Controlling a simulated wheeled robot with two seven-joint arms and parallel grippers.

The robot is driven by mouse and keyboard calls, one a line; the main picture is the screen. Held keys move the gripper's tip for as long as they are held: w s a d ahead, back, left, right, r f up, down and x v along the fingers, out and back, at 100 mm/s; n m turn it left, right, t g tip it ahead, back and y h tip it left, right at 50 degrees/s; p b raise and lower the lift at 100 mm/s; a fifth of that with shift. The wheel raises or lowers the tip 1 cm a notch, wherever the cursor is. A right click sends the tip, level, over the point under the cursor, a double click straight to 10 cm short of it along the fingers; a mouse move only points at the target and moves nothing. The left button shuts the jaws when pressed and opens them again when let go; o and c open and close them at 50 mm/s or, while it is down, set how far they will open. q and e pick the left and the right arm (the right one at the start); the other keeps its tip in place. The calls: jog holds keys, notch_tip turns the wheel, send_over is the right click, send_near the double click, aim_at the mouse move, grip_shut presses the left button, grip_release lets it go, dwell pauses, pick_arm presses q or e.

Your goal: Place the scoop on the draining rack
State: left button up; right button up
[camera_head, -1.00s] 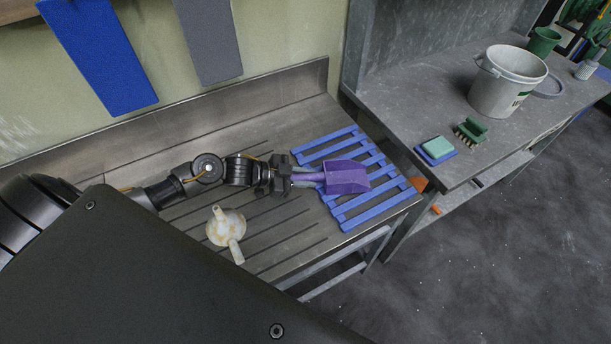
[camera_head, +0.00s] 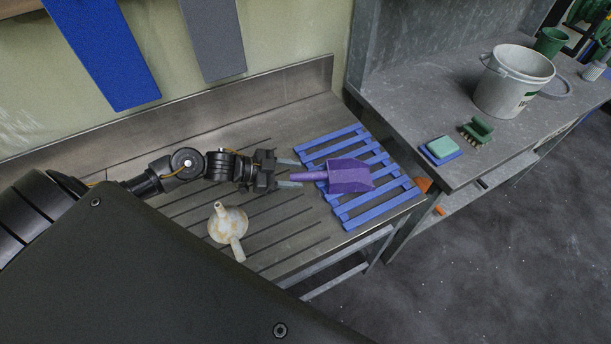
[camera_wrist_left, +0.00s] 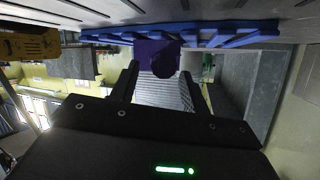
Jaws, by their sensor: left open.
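The purple scoop (camera_head: 350,175) lies on the blue slatted draining rack (camera_head: 346,222), its handle pointing left toward my gripper. The handle's end reaches past the rack's left side. My left gripper (camera_head: 292,174) is open, with its fingers apart on either side of the handle end and not closed on it. In the left wrist view the scoop (camera_wrist_left: 157,54) shows beyond the spread fingers, against the blue rack (camera_wrist_left: 240,36). My right gripper is not in view.
A stained white funnel-like piece (camera_head: 228,224) lies on the grooved steel drainboard. An orange piece (camera_head: 424,185) sits beside the rack's right edge.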

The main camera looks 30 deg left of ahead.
pick_arm(q)
jog(key=v, duration=0.6)
jog(key=shift+b, duration=0.4)
jog(key=shift+s+a+r, duration=0.25)
jog(key=shift+s+a, duration=0.05)
jog(key=shift+a, duration=0.05)
